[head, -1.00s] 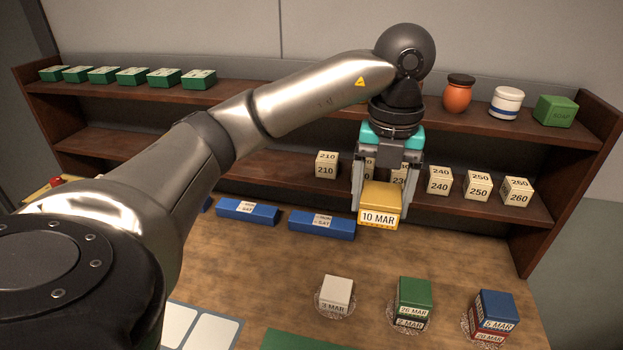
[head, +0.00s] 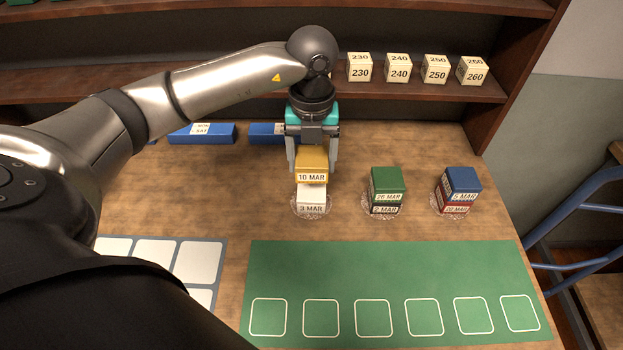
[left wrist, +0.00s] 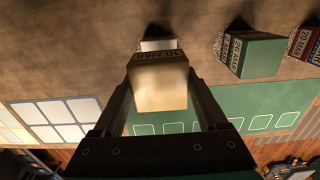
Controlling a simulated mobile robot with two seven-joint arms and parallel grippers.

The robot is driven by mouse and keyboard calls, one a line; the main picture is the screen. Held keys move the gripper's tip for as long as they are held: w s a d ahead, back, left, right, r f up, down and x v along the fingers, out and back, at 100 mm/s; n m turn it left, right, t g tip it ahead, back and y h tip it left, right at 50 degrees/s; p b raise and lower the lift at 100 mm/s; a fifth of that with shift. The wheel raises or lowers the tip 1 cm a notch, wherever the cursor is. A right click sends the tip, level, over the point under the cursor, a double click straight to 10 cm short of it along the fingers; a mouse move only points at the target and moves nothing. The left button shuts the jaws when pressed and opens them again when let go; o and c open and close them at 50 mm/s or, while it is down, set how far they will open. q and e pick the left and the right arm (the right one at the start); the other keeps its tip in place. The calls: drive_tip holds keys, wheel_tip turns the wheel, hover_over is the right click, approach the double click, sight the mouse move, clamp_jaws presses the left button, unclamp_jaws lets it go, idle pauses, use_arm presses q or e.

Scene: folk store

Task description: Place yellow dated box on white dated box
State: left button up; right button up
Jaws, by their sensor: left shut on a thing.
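The yellow box (head: 311,165) labelled 10 MAR is held by my left gripper (head: 313,163), which is shut on it. It also fills the space between the fingers in the left wrist view (left wrist: 159,86). The white box (head: 312,201) labelled 3 MAR stands on a round clear coaster (head: 297,209). In the head view the yellow box is directly above the white box, with its lower edge at the white box's top. I cannot tell whether they touch. In the left wrist view the white box (left wrist: 158,44) is mostly hidden behind the yellow one. My right gripper is not in view.
To the right stand a green box (head: 387,184) on a 2 MAR box and a blue box (head: 461,182) on a red box. A green mat (head: 390,275) lies in front. Blue blocks (head: 201,134) lie behind, before the shelf (head: 420,88) with numbered cubes.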

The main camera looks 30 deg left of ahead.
sight(312, 190)
use_arm(q)
drive_tip(key=shift+f+b, duration=0.3)
drive_tip(key=shift+f, duration=2.55)
drive_tip(key=shift+f, duration=0.1)
drive_tip(key=o, duration=1.4)
drive_tip(key=shift+c, duration=0.2)
wheel_tip(312, 190, up, 12)
drive_tip(key=shift+r+p, duration=0.15)
drive_tip(key=shift+p, duration=0.45)
